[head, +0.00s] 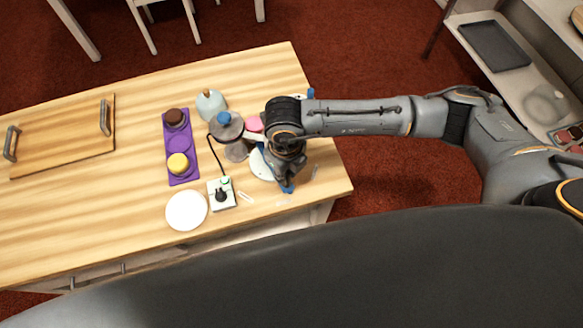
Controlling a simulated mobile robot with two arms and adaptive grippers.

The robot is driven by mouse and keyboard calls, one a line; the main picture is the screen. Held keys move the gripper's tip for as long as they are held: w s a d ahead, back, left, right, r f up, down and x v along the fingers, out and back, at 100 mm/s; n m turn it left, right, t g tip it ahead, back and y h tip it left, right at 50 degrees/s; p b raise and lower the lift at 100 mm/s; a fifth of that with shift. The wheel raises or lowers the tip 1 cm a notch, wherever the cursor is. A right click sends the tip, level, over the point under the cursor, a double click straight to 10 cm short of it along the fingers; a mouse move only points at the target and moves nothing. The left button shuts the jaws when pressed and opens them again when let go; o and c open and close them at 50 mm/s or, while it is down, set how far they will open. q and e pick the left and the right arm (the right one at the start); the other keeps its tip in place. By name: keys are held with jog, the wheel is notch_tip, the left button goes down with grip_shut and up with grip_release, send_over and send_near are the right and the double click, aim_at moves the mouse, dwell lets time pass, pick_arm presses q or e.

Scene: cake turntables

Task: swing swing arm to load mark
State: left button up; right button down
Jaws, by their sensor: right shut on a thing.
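My right gripper (288,184) reaches over the front right of the wooden table. Its jaws point down and are shut, and the hand mostly hides what is between them. A grey round disc with a blue knob (224,119) stands left of the hand. A white round plate (260,164) is partly hidden beneath the hand. I cannot make out the load mark. My left gripper is not in view.
A white box with a black knob (221,194) and a white disc (186,210) are near the front edge. A purple tray (178,146) holds a brown and a yellow cake. A wooden board (62,137) lies left.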

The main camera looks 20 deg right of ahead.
jog(key=shift+s+a+r, duration=0.1)
jog(key=shift+a, duration=0.55)
jog(key=shift+a+b, duration=0.3)
jog(key=shift+b, duration=0.05)
jog(key=c, duration=1.3)
grip_release()
jog(key=shift+s, duration=0.1)
